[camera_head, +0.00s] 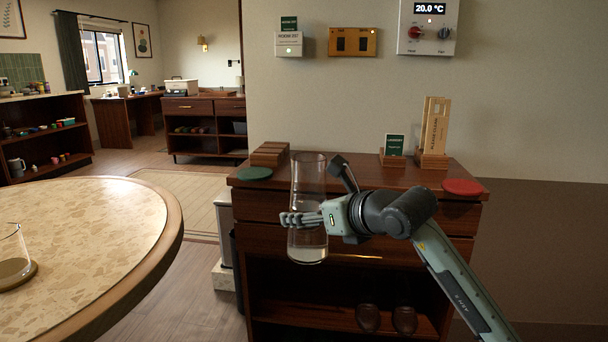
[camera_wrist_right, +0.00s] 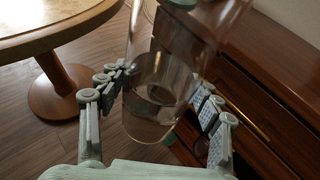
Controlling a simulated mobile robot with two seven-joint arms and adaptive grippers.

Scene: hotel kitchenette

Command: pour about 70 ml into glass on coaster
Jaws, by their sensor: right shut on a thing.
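My right gripper (camera_head: 300,219) is shut around the middle of a tall clear carafe (camera_head: 309,178) with a flared rim. The carafe is upright in front of the dresser, with a little clear liquid at its bottom. In the right wrist view the carafe (camera_wrist_right: 165,65) stands between the fingers (camera_wrist_right: 165,92). A clear glass (camera_head: 12,246) is on a brown coaster (camera_head: 31,272) on the round table at the left edge, partly cut off. I cannot tell whether the glass holds liquid. The carafe is well apart from the glass. My left gripper is not in view.
The round table (camera_head: 100,225) is otherwise bare where it shows. The dresser (camera_head: 350,174) carries a green disc (camera_head: 254,174), a red disc (camera_head: 463,187), a wooden block (camera_head: 269,153) and small signs (camera_head: 395,146). Open floor (camera_head: 180,285) lies between table and dresser.

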